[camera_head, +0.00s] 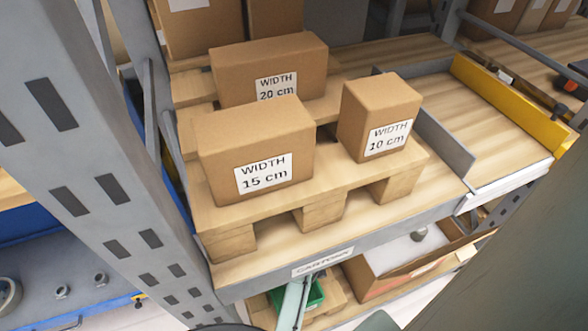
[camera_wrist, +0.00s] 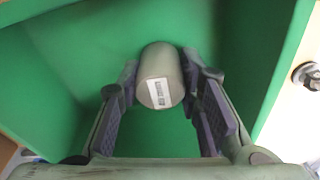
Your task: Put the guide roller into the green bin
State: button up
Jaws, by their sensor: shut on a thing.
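The guide roller (camera_wrist: 160,72) is a grey metal cylinder with a white printed label on its near end. In the wrist view, my gripper (camera_wrist: 160,82) is shut on it, with one dark finger pad on each side. The green bin (camera_wrist: 60,50) surrounds the roller and fingers in this view, with its walls and floor behind them. I cannot tell whether the roller touches the bin floor. In the head view, the green bin (camera_head: 316,294) stands on the lower shelf, partly hidden by the upper shelf and a pale bar. The roller and fingers cannot be made out there.
A cardboard box (camera_head: 372,284) with a grey object (camera_head: 418,234) in it stands right of the bin. The upper shelf edge (camera_head: 350,250) overhangs the bin. Labelled cartons (camera_head: 215,140) sit on pallets above. A grey rack post (camera_head: 75,130) stands at left.

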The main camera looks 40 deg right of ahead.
jog(key=shift+f, duration=0.15)
jog(key=o, duration=1.2)
notch_tip(320, 180, up, 12)
jog(key=d, duration=0.1)
jog(key=shift+s+d, duration=0.15)
jog(key=shift+s, duration=0.1)
